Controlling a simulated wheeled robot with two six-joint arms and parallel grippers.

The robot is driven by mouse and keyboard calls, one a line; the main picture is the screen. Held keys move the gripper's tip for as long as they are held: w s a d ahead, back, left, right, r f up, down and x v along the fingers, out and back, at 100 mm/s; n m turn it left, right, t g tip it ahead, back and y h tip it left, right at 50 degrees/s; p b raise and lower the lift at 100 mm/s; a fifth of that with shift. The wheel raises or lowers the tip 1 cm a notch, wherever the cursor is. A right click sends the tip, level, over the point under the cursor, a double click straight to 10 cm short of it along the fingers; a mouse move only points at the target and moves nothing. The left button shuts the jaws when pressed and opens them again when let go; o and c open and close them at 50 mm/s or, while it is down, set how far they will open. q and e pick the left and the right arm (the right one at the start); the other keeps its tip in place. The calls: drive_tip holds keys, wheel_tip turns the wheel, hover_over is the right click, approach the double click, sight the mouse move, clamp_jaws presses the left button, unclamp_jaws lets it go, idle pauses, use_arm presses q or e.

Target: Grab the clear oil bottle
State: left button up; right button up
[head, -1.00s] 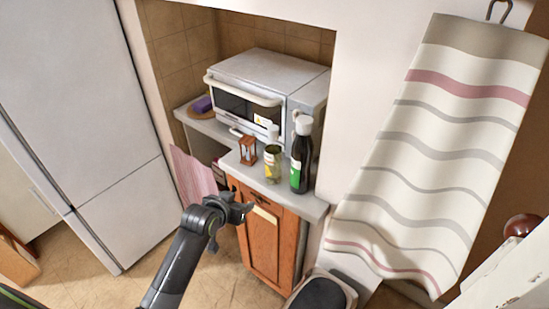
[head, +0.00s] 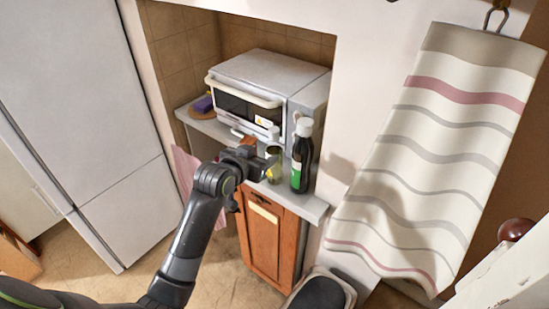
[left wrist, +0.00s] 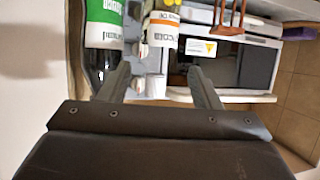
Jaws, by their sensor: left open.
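The clear oil bottle (head: 274,174) stands upright on the counter in front of the oven. It has a pale cap and a yellowish lower part, and my gripper partly hides it in the head view. In the left wrist view its white and orange label (left wrist: 163,30) shows ahead, between the lines of the two fingers. My left gripper (head: 266,163) is open just in front of the bottle, with nothing between its fingers. In the left wrist view the open fingers (left wrist: 159,76) point at the bottle. My right gripper is not in view.
A dark bottle with a green label (head: 299,165) stands close on the right of the clear one. A wooden hourglass (left wrist: 225,22) is on its other side. The white toaster oven (head: 262,80) is behind. A striped towel (head: 440,150) hangs at the right.

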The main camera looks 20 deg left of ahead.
sight(269, 150)
use_arm(q)
drive_tip(key=x, duration=0.3)
drive_tip(key=shift+w+p, duration=0.3)
drive_tip(key=shift+p, duration=0.05)
drive_tip(key=shift+x, duration=0.9)
drive_tip(key=shift+w+d+f+p, duration=0.15)
drive_tip(key=shift+w+f+p, duration=0.15)
drive_tip(key=shift+w+p, duration=0.2)
drive_tip(key=shift+f+p+x, duration=0.2)
drive_tip(key=shift+p+x, duration=0.3)
drive_tip(key=shift+x, duration=1.45)
drive_tip(key=shift+s+d, duration=0.1)
drive_tip(key=shift+c, duration=0.4)
drive_tip(key=c, duration=0.8)
